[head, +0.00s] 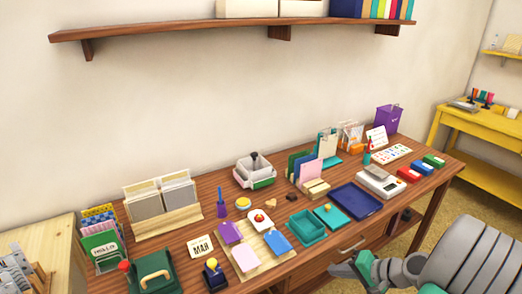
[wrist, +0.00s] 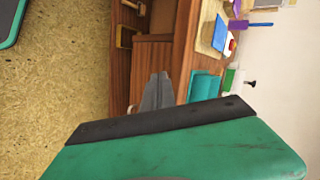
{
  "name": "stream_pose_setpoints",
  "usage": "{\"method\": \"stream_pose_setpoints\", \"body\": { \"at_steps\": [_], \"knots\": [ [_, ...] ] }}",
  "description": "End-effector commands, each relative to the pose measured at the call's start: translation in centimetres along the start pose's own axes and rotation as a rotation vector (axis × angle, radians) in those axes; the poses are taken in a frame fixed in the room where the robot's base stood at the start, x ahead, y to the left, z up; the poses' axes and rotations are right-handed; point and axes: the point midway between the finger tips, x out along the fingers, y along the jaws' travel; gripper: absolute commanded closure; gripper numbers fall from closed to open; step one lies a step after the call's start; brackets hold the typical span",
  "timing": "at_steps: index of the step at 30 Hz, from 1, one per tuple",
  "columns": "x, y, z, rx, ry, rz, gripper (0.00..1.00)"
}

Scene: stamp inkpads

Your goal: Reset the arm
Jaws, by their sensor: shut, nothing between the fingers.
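My gripper (head: 340,270) is at the lower right of the head view, in front of the desk's front edge and apart from it. In the wrist view its grey fingers (wrist: 158,92) are together with nothing between them. The green gripper body fills the bottom of that view. The wooden desk (head: 335,243) carries stamp pads and stationery. My gripper touches none of them.
A yellow table (head: 480,122) stands at the right. Carpet (wrist: 55,90) lies clear before the desk.

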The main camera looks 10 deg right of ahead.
Motion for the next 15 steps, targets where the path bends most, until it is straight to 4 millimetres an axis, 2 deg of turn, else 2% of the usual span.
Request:
{"method": "stream_pose_setpoints", "body": {
  "at_steps": [1,5,9,12,15],
  "knots": [
    [0.0,-4.0,1.4,-0.11,-0.071,0.091,1.0],
    [-0.2,-9.8,5.5,-0.353,-0.194,0.311,1.0],
    [-2.7,-15.8,10.0,-0.603,-0.25,0.492,1.0],
    [-5.2,-19.1,12.9,-0.745,-0.251,0.575,1.0],
    [-7.2,-21.0,14.9,-0.833,-0.24,0.618,1.0]
  ]
}}
